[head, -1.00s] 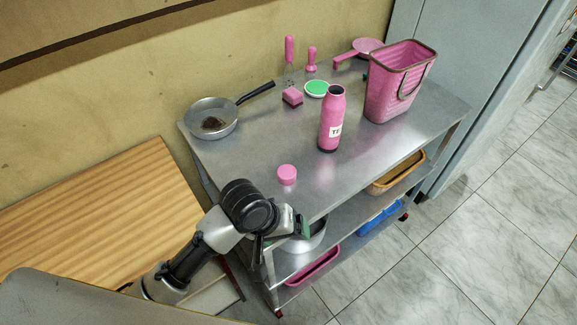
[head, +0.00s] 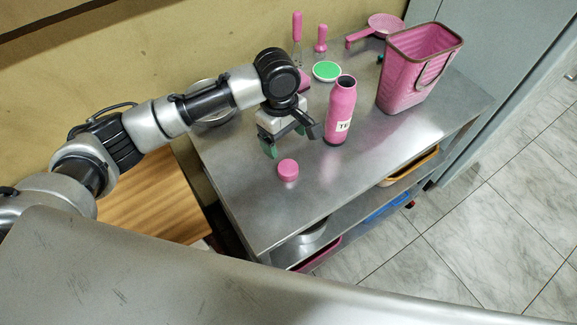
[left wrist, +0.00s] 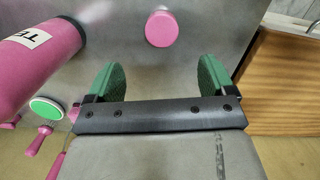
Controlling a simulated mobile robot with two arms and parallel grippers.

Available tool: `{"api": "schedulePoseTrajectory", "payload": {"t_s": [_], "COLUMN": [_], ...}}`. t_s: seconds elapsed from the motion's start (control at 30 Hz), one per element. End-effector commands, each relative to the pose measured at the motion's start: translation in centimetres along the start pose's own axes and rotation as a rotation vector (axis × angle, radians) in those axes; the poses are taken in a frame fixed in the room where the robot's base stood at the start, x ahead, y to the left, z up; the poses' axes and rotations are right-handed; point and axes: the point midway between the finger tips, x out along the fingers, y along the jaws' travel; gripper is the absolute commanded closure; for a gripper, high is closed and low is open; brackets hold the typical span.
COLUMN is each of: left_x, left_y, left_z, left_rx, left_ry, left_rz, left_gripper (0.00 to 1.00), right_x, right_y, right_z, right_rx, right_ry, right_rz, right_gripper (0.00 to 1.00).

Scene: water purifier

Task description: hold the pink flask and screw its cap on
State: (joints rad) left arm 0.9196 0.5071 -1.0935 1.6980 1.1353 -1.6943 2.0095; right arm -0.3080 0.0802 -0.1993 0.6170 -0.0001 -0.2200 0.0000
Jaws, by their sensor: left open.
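The pink flask (head: 341,112) stands upright on the metal cart, open at the top, with a white label. It also shows at the left of the left wrist view (left wrist: 35,60). Its pink cap (head: 288,170) sits apart on the cart top, nearer the front edge; in the left wrist view the cap (left wrist: 161,29) lies beyond the fingertips. My left gripper (head: 292,146) is open and empty, above the cart, behind the cap and left of the flask. Its green finger pads (left wrist: 158,80) are spread wide. My right gripper is not in view.
The metal cart top (head: 245,205) is clear at the front left. A pink basket (head: 418,70) stands right of the flask. A green-topped round item (head: 326,71), pink-handled tools (head: 297,27) and a pink strainer (head: 385,24) lie behind. The pan (head: 212,112) is partly hidden by my arm.

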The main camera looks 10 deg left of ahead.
Motion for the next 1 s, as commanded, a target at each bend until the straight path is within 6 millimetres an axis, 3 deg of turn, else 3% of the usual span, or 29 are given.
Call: {"api": "schedulePoseTrajectory", "payload": {"t_s": [0.17, 0.5, 0.87, 1.0], "left_x": [0.9, 5.4, 5.8, 7.2], "left_y": [0.0, 0.0, 0.0, -0.3], "left_z": [0.1, 0.1, 0.1, 0.0], "left_rx": [0.001, 0.003, 0.003, 0.003], "left_ry": [-0.002, -0.002, -0.001, 0.000], "left_rz": [0.000, 0.001, 0.002, -0.001], "left_gripper": [0.16, 0.16, 0.16, 0.16], "right_x": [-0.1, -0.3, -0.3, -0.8], "right_y": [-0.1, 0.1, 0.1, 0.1], "right_z": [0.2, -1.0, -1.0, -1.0], "right_rx": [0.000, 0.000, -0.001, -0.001], "right_ry": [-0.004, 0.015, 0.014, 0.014], "right_rz": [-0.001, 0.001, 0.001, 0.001], "right_gripper": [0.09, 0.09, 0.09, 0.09]}}
